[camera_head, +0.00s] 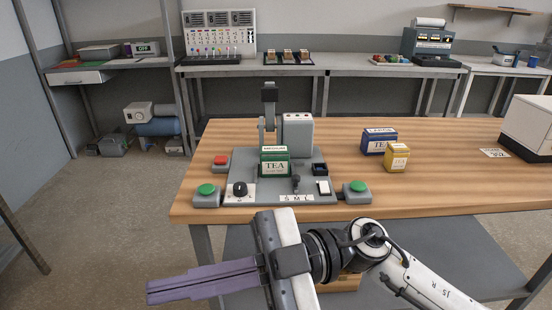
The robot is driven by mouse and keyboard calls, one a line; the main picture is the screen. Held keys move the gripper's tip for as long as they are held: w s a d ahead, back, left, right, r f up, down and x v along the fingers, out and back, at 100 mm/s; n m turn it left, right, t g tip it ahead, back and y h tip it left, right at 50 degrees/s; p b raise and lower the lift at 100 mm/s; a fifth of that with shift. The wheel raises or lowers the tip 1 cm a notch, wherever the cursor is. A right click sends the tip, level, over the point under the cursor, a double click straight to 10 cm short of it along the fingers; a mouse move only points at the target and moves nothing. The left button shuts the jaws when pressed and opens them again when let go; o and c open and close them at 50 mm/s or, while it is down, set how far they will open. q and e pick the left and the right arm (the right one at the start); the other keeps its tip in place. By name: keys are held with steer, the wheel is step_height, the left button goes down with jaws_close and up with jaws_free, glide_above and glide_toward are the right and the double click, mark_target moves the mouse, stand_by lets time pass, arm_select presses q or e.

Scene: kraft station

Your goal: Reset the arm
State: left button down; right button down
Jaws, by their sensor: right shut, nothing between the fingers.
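My right gripper (152,289) is in the foreground below the table's front edge. Its purple fingers point left and are shut with nothing between them. My left gripper is out of view. On the wooden table (460,140) stands a machine with a flat grey base (310,178). A jointed grey arm (268,108) with a dark top stands upright at the back of the base, beside a grey box-shaped housing (298,135). A green tea box (275,162) stands on the base in front of the arm and hides part of it. My right gripper is well apart from the machine.
Green buttons (206,190) and (357,187) and a red button (221,161) flank the base. A black knob (239,188) is at its front left. A blue tea box (378,141) and a yellow box (397,157) stand to the right. A white box (530,125) is at the right edge.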

steer(key=w+d+f+m+t+y, duration=0.2)
steer(key=w+d+m+t+y, duration=0.25)
steer(key=w+m+t, duration=1)
steer(key=w+d+f+m+t+h, duration=0.1)
steer(key=d+f+m+t+h, duration=0.45)
steer(key=f, duration=0.25)
steer(key=d+f+m+t+h, duration=0.4)
steer(key=d+f+h, duration=0.1)
steer(key=f+h, duration=0.25)
steer(key=s+d+f+m+g+h, duration=0.1)
steer(key=s+d+f+g+h, duration=0.1)
steer(key=s+f, duration=0.4)
steer(key=s+d+f+g+h, duration=0.2)
steer(key=s+d+f+g, duration=0.2)
steer(key=f, duration=0.8)
steer(key=s+d+f+m+g+h, duration=0.1)
steer(key=s+d+f+g+h, duration=0.1)
steer(key=s+d+f, duration=0.4)
step_height(320, 180, down, 3)
steer(key=s+h, duration=0.1)
steer(key=s, duration=0.1)
steer(key=shift+s+d+f+m+g, duration=0.15)
steer(key=shift+s+m+g, duration=0.15)
steer(key=shift+s+g, duration=0.1)
steer(key=shift+d, duration=0.1)
